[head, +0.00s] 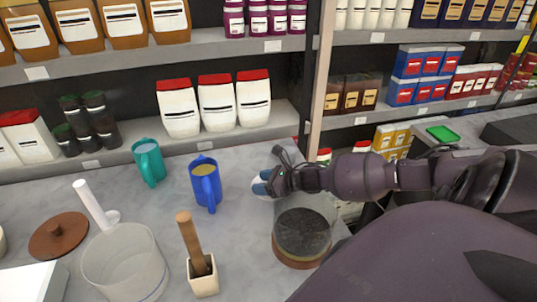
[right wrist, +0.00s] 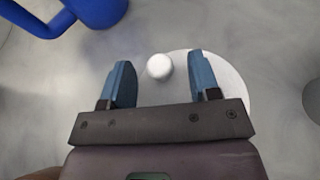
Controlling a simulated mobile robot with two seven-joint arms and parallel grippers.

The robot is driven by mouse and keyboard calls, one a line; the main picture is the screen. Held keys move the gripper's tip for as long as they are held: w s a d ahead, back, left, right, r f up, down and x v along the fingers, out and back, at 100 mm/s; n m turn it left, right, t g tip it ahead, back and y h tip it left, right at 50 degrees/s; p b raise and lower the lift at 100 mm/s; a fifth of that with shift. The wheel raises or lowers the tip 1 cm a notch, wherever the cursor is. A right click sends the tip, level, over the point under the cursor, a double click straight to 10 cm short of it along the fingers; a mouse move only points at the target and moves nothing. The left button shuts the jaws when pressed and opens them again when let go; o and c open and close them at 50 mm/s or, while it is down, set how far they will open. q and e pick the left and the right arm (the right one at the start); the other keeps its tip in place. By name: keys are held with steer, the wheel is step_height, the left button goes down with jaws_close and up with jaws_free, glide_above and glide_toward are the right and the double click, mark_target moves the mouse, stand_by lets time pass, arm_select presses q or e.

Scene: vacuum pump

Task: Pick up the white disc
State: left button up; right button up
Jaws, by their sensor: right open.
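The white disc (right wrist: 232,88) lies flat on the grey counter in the right wrist view, with a round white knob (right wrist: 159,67) on it. In the head view a pale edge of the disc (head: 259,187) shows, mostly hidden by my right gripper (head: 268,183). My right gripper is open; in the right wrist view its two blue fingers (right wrist: 160,62) stand to either side of the knob, with a gap on each side. Their height over the disc is hard to tell. My left gripper is not in view.
A blue mug (head: 205,185) stands left of the disc, a teal mug (head: 148,162) farther left. A glass jar with dark contents (head: 302,232) stands in front, below my right arm. A clear container (head: 125,262) and a cream pot (head: 203,278) stand at front left. Stocked shelves rise behind.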

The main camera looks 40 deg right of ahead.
steer(key=c, duration=1)
steer(key=shift+r, duration=0.1)
